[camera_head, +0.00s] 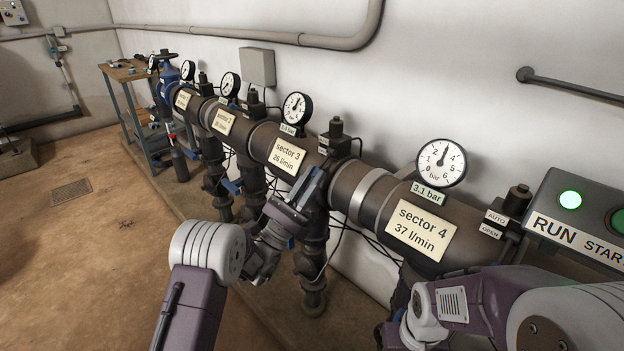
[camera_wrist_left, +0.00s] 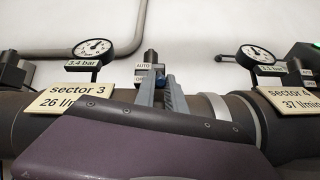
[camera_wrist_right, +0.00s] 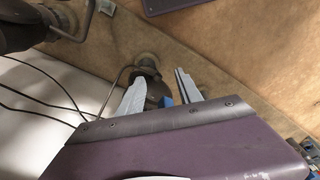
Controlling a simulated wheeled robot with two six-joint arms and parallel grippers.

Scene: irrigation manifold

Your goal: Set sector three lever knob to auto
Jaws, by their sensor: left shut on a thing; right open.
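The sector three valve's dark actuator (camera_head: 336,138) stands on the pipe, right of the "sector 3" plate (camera_head: 287,157). In the left wrist view its AUTO label (camera_wrist_left: 143,66) sits above a second label (camera_wrist_left: 139,78), partly covered by a finger. My left gripper (camera_head: 314,184) is at this valve, shut, with a blue piece (camera_wrist_left: 160,76), apparently the lever knob, between its grey fingers (camera_wrist_left: 163,86). The lever's exact angle is hidden. My right gripper (camera_wrist_right: 160,78) is open and apparently empty in the right wrist view; only its arm (camera_head: 500,305) shows in the head view.
A gauge (camera_head: 297,108) reads above the sector three pipe. The "sector 4" plate (camera_head: 422,231) and gauge (camera_head: 441,162) are to the right, with a RUN/START box (camera_head: 590,215) beyond. Cables hang below the pipe. The brown floor (camera_head: 90,270) at left is mostly clear.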

